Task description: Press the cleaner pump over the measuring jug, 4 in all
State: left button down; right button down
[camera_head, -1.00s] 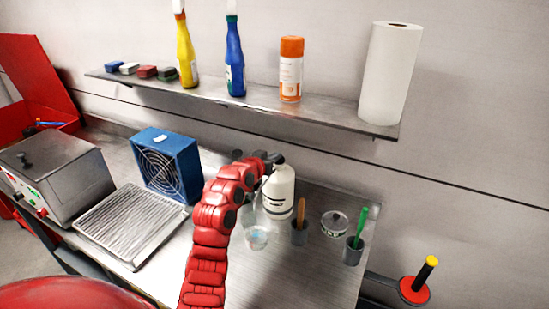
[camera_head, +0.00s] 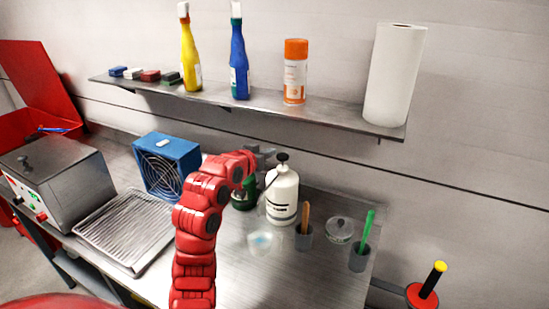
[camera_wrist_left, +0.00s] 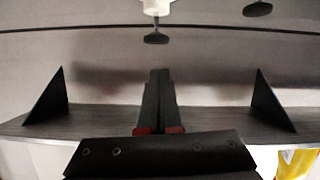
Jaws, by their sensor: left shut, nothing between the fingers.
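The cleaner bottle (camera_head: 281,200) is white with a black pump head (camera_head: 282,157) and stands upright on the metal bench. In the left wrist view, which is upside down, its black pump head (camera_wrist_left: 156,38) appears at the top. The clear measuring jug (camera_head: 260,243) stands in front of the bottle, slightly left, with something pale blue inside. My left gripper (camera_head: 266,154) is shut and empty, just left of the pump head at about its height in the picture; I cannot tell the exact gap. Its closed fingers (camera_wrist_left: 158,98) fill the middle of the wrist view. My right gripper is not seen.
A green bottle (camera_head: 243,196) stands left of the cleaner, partly behind my arm. A blue fan box (camera_head: 166,166) and ribbed tray (camera_head: 125,230) are left. A wall shelf (camera_head: 330,118) hangs above.

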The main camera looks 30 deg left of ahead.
pick_arm(q)
jog(key=shift+b+v, duration=0.4)
jog(key=shift+v, duration=1.5)
jog(key=shift+a, duration=0.1)
dwell(2.8)
